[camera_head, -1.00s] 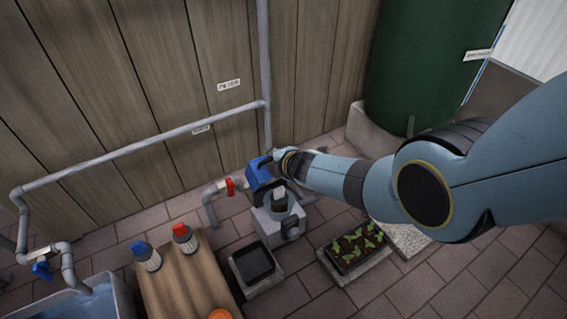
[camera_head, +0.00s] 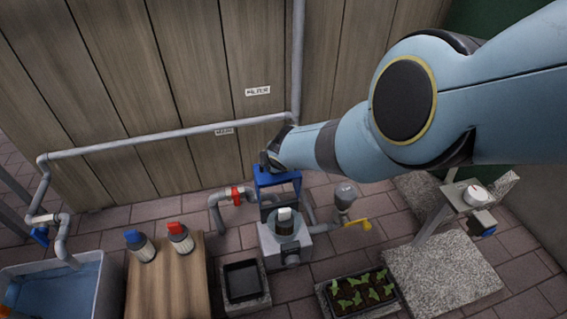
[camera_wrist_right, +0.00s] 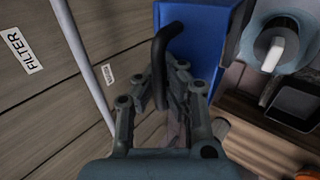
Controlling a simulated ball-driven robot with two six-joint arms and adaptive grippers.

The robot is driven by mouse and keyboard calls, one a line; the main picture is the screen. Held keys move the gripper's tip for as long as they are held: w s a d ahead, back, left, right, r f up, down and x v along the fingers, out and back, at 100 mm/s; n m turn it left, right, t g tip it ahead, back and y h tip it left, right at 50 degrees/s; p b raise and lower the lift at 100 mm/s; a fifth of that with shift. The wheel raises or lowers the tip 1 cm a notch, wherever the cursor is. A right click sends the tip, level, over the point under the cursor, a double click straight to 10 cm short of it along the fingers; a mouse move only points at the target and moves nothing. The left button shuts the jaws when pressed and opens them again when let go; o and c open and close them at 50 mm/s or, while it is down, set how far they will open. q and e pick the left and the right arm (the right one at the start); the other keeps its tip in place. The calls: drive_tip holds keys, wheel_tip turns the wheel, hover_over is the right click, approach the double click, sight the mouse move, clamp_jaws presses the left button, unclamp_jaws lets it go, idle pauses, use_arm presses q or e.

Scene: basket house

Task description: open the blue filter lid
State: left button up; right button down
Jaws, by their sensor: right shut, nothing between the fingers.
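The blue filter lid (camera_head: 278,180) stands raised at the back of the grey filter housing (camera_head: 296,243). The housing's top is uncovered, and a white-topped cartridge (camera_head: 285,214) shows inside. My right gripper (camera_head: 268,162) is at the upper left edge of the lid. In the right wrist view the lid (camera_wrist_right: 205,30) is a blue panel with a bent black handle (camera_wrist_right: 160,62). My right gripper (camera_wrist_right: 172,85) is shut and empty there, its fingers close beside the handle. I cannot tell if they touch it. My left gripper is out of view.
A pipe with a red valve (camera_head: 235,196) is left of the filter. A yellow-handled valve (camera_head: 357,224) is on the right. A wooden bench (camera_head: 165,285) holds two bottles. A seedling tray (camera_head: 360,292) and a black tray (camera_head: 243,281) sit in front. The plank wall (camera_head: 190,80) is behind.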

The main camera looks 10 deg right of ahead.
drive_tip(key=shift+w+r, duration=0.2)
drive_tip(key=c, duration=1.7)
unclamp_jaws()
drive_tip(key=shift+o, duration=0.3)
drive_tip(key=shift+s+f, duration=0.1)
